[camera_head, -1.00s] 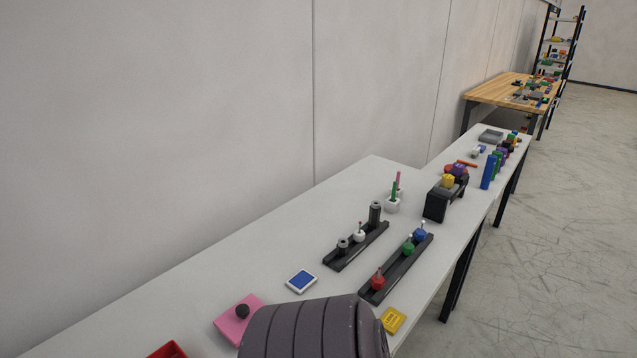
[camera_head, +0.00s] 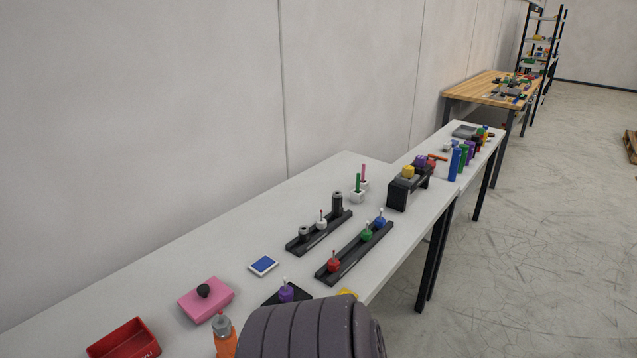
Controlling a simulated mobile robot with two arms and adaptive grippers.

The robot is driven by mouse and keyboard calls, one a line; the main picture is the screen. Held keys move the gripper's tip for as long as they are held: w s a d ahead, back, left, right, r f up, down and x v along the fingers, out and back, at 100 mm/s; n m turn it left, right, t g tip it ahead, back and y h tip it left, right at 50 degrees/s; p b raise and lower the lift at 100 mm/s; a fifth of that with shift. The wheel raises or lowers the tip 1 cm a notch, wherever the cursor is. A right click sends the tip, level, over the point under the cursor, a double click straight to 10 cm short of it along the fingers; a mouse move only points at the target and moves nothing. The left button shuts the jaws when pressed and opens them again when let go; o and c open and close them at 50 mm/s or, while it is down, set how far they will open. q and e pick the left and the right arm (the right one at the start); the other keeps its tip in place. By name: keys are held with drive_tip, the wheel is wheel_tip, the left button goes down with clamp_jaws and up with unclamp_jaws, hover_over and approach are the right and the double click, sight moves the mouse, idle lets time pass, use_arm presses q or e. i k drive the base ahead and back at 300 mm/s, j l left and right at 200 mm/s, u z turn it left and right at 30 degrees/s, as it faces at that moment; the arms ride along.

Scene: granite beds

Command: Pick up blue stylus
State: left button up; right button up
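I cannot make out a thing that is clearly a blue stylus. A small blue piece with a thin pale tip (camera_head: 380,222) stands upright at the far end of a black rail (camera_head: 347,262). A green piece (camera_head: 366,234) and a red piece (camera_head: 333,264) stand in the same rail. A green pen (camera_head: 358,183) and a pink pen (camera_head: 364,173) stand in small white holders. Neither gripper is in view. A dark ribbed part of my own body covers the bottom middle and hides some of the table.
The white table (camera_head: 190,260) runs along the wall. On it are a red bin (camera_head: 125,340), a pink block with a black knob (camera_head: 207,302), a blue-topped square (camera_head: 263,266), an orange bottle (camera_head: 224,338) and a black box (camera_head: 399,194). Open floor lies right.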

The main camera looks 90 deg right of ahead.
sight(380, 222)
drive_tip(key=z, duration=3.2)
